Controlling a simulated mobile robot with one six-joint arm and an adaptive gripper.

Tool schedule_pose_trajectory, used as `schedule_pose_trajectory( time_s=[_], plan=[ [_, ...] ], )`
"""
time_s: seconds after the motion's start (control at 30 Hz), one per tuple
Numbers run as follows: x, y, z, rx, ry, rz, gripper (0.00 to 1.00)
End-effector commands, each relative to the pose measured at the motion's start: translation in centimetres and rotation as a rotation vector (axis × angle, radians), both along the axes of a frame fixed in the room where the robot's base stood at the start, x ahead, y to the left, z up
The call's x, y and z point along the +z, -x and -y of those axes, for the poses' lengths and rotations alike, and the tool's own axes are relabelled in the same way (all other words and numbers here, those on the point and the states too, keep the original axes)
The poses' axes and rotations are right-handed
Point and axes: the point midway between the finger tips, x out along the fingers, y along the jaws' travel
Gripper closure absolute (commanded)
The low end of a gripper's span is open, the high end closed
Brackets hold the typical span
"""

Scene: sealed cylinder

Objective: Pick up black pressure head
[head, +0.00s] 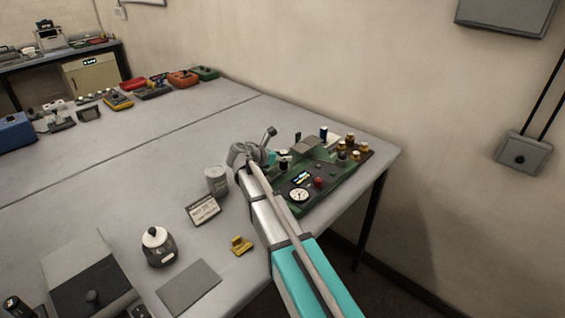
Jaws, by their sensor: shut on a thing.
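My arm reaches in from the bottom right, with teal and white links. My gripper (277,158) is at the left end of a green board (327,176) carrying many parts. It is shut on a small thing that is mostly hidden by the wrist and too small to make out. A small dark cylinder with a pale top (284,163) stands right beside the fingertips. I cannot tell for certain which part is the black pressure head, or whether the held thing is lifted off the board.
A grey can (215,180) and a small sign (203,210) stand left of my arm. The table's middle left is clear. A wall runs behind the board.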

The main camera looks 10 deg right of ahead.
Motion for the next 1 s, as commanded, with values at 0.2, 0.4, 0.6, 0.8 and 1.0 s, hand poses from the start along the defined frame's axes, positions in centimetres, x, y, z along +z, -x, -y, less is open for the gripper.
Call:
schedule_pose_trajectory(
  time_s=[0.2,0.4,0.6,0.8,1.0],
  plan=[
    [0.0,0.0,0.0,-0.001,0.0,0.0,1.0],
    [0.4,0.0,0.0,-0.001,0.0,0.0,1.0],
    [1.5,0.0,0.0,-0.001,0.0,0.0,1.0],
    [3.3,0.0,0.1,-0.001,0.0,0.0,1.0],
    [5.6,1.9,0.4,-0.001,0.0,0.0,1.0]
  ],
)
